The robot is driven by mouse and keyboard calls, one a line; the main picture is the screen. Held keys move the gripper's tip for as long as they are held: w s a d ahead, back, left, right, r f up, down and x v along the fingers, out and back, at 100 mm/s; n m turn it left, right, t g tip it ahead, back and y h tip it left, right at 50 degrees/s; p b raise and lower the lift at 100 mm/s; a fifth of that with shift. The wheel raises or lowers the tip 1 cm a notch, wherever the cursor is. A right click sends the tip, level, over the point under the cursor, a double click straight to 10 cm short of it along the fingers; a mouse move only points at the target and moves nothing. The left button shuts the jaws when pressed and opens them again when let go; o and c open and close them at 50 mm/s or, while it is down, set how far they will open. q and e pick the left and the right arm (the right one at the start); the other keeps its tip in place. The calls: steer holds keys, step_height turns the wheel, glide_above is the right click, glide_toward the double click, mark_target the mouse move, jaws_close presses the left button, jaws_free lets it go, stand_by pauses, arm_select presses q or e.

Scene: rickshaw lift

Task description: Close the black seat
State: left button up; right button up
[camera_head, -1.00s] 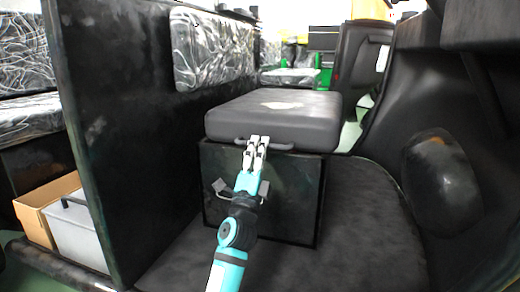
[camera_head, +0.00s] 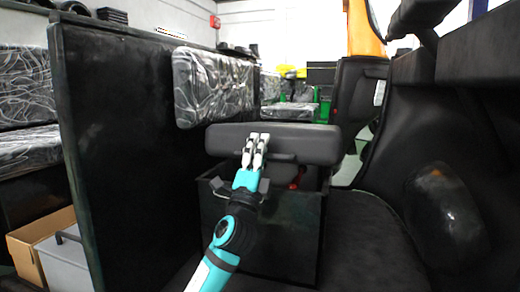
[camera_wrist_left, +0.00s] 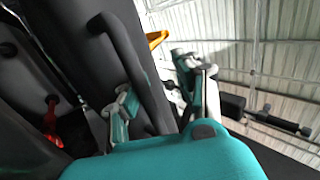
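The black seat (camera_head: 285,138) is a thick dark cushion raised above the black box (camera_head: 232,225). A gap with red parts (camera_head: 296,178) shows under it on the right. A dark handle (camera_head: 280,157) is on the seat's front edge; it also shows as a bent bar in the left wrist view (camera_wrist_left: 138,60). My left gripper (camera_head: 255,140) is at this handle, in front of the seat. In the left wrist view its fingers (camera_wrist_left: 160,95) stand apart, with the lower end of the handle appearing between them. Whether they touch it is unclear. My right gripper is not in view.
A tall black panel (camera_head: 115,150) stands left of the box. A black moulded body with a rounded bulge (camera_head: 445,200) is on the right. A cardboard box (camera_head: 30,245) and a grey case (camera_head: 65,262) sit at lower left.

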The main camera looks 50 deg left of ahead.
arm_select(q)
steer(key=shift+s+d+r, duration=0.1)
steer(key=shift+d+r, duration=0.05)
steer(key=shift+r, duration=0.1)
steer(key=shift+s+d+f+b, duration=0.2)
steer(key=shift+s+f+b, duration=0.2)
steer(key=shift+f, duration=0.35)
steer(key=shift+s+d+f+b, duration=0.2)
steer(key=shift+s+f+b, duration=0.2)
steer(key=shift+f, duration=0.3)
steer(key=o, duration=0.4)
steer(key=shift+b+v, duration=0.4)
steer(key=shift+v, duration=0.4)
steer(key=shift+s+d+f, duration=0.2)
steer(key=shift+s+f, duration=0.1)
steer(key=shift+s, duration=0.35)
steer(key=c, duration=0.4)
steer(key=w+f+b+v, duration=0.1)
steer(key=f+b+v, duration=0.1)
steer(key=b+v, duration=0.5)
steer(key=v, duration=0.6)
steer(key=shift+a, duration=0.2)
steer(key=shift+w+f, duration=0.1)
steer(key=shift+f, duration=0.05)
